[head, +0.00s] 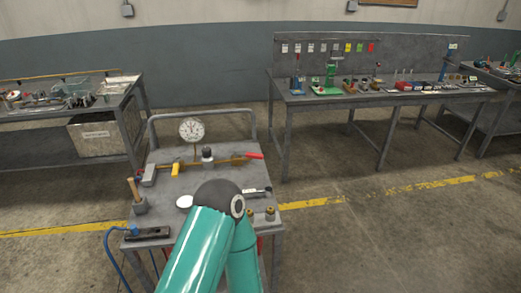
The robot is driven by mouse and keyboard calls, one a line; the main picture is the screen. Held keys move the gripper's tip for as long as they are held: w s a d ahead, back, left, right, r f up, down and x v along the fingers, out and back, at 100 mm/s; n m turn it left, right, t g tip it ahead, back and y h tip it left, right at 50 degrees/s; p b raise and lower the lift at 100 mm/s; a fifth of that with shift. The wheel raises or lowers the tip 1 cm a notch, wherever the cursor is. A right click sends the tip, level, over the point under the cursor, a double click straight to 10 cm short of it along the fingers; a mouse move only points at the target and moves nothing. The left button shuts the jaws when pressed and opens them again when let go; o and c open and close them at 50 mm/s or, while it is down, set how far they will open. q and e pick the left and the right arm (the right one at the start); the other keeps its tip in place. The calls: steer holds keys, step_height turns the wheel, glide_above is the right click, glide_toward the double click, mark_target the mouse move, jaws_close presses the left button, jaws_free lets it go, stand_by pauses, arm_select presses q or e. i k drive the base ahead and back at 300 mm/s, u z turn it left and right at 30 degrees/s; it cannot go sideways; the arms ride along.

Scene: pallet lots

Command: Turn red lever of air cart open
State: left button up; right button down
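The air cart (166,156) stands in front of me, a grey metal cart with a push handle at its back. A brass pipe (214,164) runs across its top. The red lever (254,156) is at the pipe's right end and points right, roughly in line with the pipe. A yellow handle (175,169) sits near the left end. A round white gauge (191,131) stands upright behind the pipe. One of my teal arms rises in front of the cart and covers part of its top. Neither gripper shows.
Small items lie on the cart top, including a wooden-handled tool (134,190) and brass fittings (270,214). A blue hose (108,250) hangs at its left. Workbenches stand at left (129,101) and back right (440,97). The floor right of the cart is clear.

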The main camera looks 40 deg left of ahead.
mark_target(255, 155)
steer(key=z, duration=0.05)
steer(key=i, duration=0.9)
steer(key=u, duration=3.7)
steer(key=k, duration=0.1)
steer(key=z, duration=1.6)
